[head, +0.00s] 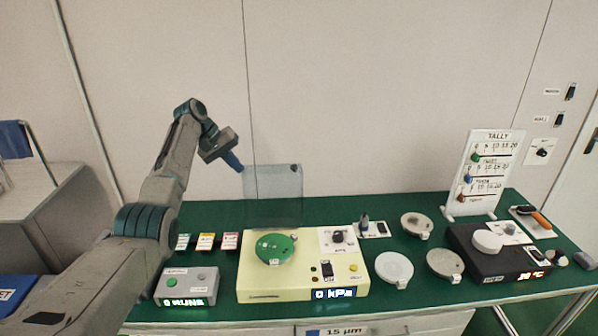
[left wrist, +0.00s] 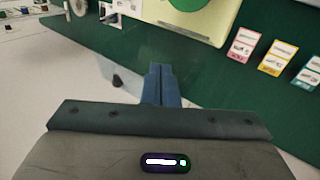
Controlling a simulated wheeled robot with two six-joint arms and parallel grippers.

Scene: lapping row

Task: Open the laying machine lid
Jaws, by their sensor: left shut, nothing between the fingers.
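The laying machine (head: 257,287) is a cream box on the green table, with a green disc (head: 275,248) on its top and a display reading 0 kPa. Its clear lid (head: 273,198) stands upright at the machine's back edge, raised off the disc. A small dark knob (head: 294,168) sits near the lid's upper right corner; a dark knob also shows in the left wrist view (left wrist: 117,81). My left gripper (head: 238,165) is shut and empty, with its blue fingertips by the lid's upper left corner. Whether they touch the lid is unclear. My right gripper is out of view.
A grey box (head: 187,287) with a display and several small cards stand left of the machine. Grey discs (head: 395,268), a black machine (head: 490,262) and a tally board (head: 485,172) are to the right. The wall rises close behind the table.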

